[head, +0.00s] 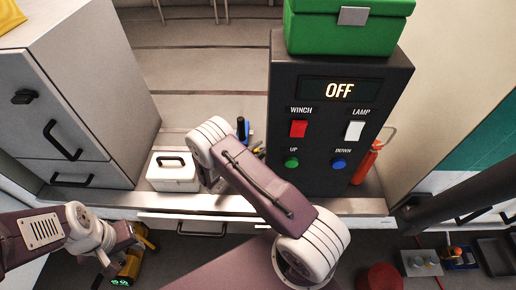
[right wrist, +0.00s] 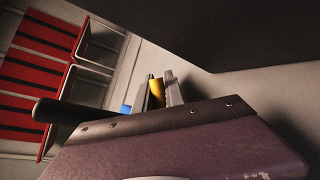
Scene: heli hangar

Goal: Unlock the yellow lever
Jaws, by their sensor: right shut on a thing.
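The yellow lever (right wrist: 157,92) shows as a small yellow piece between the fingers of my right gripper (right wrist: 161,94) in the right wrist view. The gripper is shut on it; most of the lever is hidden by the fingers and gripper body. In the head view my right arm reaches to the shelf left of the black control box (head: 335,175), and its own links largely hide the gripper. My left gripper (head: 122,247) is low at the left in the head view, above a yellow and black object; its fingers are not clear. The box display reads OFF.
A green case (head: 345,28) sits on the control box. A white case (head: 172,172) stands on the shelf beside a grey cabinet (head: 85,90). A red-orange cylinder (head: 367,166) is right of the box. A blue object (head: 242,132) is behind my right arm.

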